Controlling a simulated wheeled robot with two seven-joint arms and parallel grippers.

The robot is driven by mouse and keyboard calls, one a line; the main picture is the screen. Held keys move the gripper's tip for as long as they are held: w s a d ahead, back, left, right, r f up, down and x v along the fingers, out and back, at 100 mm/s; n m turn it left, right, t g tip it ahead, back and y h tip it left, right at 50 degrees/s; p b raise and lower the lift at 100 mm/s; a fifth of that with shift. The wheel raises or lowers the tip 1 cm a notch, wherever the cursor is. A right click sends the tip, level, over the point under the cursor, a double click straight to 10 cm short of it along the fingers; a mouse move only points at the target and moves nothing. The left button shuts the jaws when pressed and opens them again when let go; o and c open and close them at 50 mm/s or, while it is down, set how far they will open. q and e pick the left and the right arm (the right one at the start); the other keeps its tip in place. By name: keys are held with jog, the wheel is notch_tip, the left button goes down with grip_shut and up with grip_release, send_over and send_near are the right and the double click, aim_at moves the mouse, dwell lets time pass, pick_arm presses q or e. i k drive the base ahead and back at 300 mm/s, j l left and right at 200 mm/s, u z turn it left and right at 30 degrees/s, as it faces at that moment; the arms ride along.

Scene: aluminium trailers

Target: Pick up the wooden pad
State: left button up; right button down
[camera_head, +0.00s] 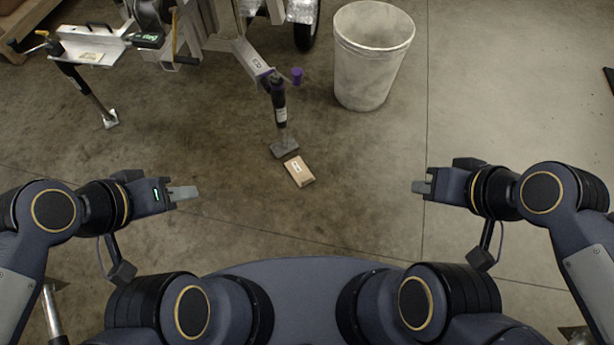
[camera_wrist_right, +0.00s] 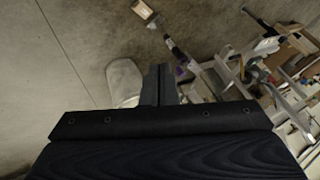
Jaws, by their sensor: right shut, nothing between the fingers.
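The wooden pad (camera_head: 299,171) is a small light-brown block with a white label. It lies on the concrete floor just in front of the foot of the trailer's jack. In the right wrist view the pad (camera_wrist_right: 142,9) shows at the top edge. My left gripper (camera_head: 184,193) is to the left of the pad and apart from it; its fingers overlap from this angle, so its opening is unclear. My right gripper (camera_head: 421,187) is to the right of the pad, shut and empty; its fingers (camera_wrist_right: 158,85) are together in the right wrist view.
The jack (camera_head: 280,112) with a purple handle and flat foot (camera_head: 284,149) stands right behind the pad. A whitish bin (camera_head: 370,65) stands to the back right. The trailer frame (camera_head: 205,35) is at the back left. The floor around the pad's front and sides is clear.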

aim_at(298, 171)
jog(key=i+j, duration=1.2)
